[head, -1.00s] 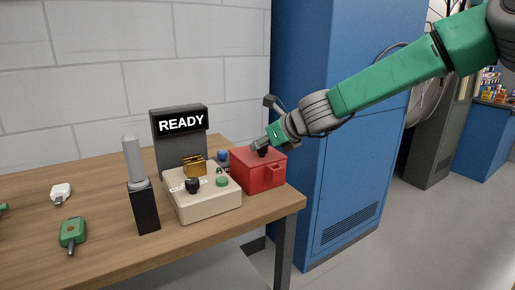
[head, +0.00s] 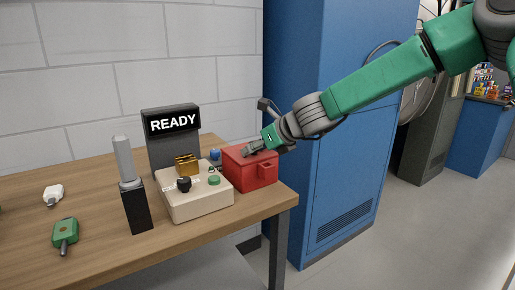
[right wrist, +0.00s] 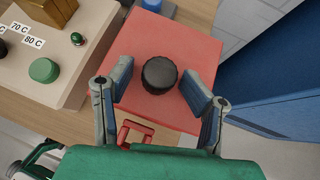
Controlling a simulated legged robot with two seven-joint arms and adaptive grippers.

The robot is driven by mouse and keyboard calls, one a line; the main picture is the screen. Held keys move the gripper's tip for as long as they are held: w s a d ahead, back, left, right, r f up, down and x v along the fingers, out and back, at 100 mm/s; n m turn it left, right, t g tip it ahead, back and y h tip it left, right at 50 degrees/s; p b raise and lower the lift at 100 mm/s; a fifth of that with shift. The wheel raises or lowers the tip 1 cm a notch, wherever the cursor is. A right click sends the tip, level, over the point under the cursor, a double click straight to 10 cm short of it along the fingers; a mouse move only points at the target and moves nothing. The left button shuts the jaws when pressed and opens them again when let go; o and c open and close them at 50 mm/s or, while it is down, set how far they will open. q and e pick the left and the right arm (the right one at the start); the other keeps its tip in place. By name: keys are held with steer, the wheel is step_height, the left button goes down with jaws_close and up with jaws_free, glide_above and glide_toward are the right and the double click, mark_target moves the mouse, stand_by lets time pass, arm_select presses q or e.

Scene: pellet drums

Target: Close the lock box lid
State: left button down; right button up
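The red lock box (head: 251,176) stands at the right end of the wooden table. Its top lies flat, with no visible gap along the rim, and a small red hasp sits on its front. In the right wrist view, the red top (right wrist: 187,50) carries a round black knob (right wrist: 159,74). My right gripper (head: 250,150) is at the top of the box. In the wrist view its fingers (right wrist: 159,82) are open, one on each side of the knob, with gaps between. I cannot tell whether the fingers touch the top. My left gripper is out of view.
A beige control box (head: 199,199) with knobs stands close left of the lock box, before a READY display (head: 173,125). A black stand with a grey cylinder (head: 137,207) and a green tag (head: 65,233) are further left. A blue cabinet (head: 340,140) stands to the right.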

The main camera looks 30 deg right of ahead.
steer(key=shift+s, duration=0.1)
steer(key=shift+s+d+r, duration=0.1)
steer(key=shift+s+r, duration=0.05)
steer(key=shift+r, duration=0.1)
steer(key=v, duration=1.1)
steer(key=shift+d, duration=0.15)
steer(key=shift+s+f, duration=0.15)
